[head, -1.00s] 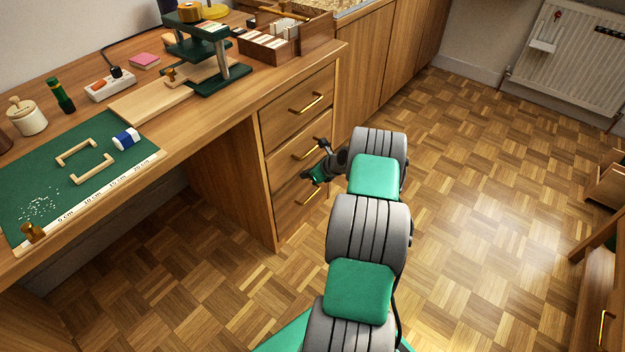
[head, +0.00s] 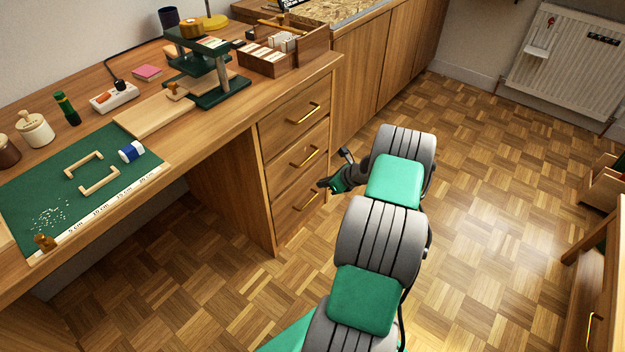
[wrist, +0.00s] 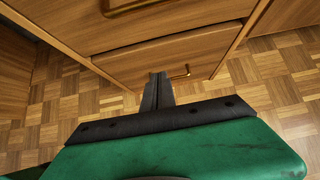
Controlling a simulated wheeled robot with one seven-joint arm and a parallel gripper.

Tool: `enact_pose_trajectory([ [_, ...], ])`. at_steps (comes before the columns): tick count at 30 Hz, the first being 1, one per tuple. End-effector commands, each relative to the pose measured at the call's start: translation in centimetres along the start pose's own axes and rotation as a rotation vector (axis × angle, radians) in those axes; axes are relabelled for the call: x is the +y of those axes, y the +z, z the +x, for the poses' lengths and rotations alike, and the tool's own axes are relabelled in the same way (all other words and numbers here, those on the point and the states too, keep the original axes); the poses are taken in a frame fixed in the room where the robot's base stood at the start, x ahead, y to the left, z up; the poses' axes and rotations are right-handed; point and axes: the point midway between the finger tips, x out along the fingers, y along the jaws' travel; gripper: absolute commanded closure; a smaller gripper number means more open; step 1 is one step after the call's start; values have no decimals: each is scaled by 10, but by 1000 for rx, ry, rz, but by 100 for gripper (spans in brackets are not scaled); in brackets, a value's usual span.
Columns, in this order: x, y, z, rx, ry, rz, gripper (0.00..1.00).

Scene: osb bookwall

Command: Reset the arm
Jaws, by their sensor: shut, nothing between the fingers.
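My gripper (head: 324,186) is in front of the desk's drawer stack, beside the bottom drawer (head: 297,207) in the head view. In the wrist view my gripper (wrist: 158,76) shows its two dark fingers together, with nothing between them. The fingers overlap the drawer front in the picture; I cannot tell any contact. My arm reaches up from the bottom of the head view and bends left toward the drawers.
The desk holds a green cutting mat (head: 60,190) with two wooden handles, a power strip (head: 114,97), a green press (head: 215,85) and a wooden box (head: 268,58). Parquet floor (head: 480,220) is clear to the right. A wooden cabinet (head: 605,270) stands at the right edge.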

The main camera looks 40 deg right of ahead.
Motion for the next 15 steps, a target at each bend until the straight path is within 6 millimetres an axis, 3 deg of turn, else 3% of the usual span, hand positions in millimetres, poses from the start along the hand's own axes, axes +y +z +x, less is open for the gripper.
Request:
enact_pose_trajectory([
  [1,-1,3,-15,0,-3,0,100],
  [3,-1,2,-25,0,-2,0,100],
  [10,1,2,-35,0,2,-5,100],
  [13,13,38,-52,29,19,-130,100],
  [15,32,82,-72,68,46,-304,100],
])
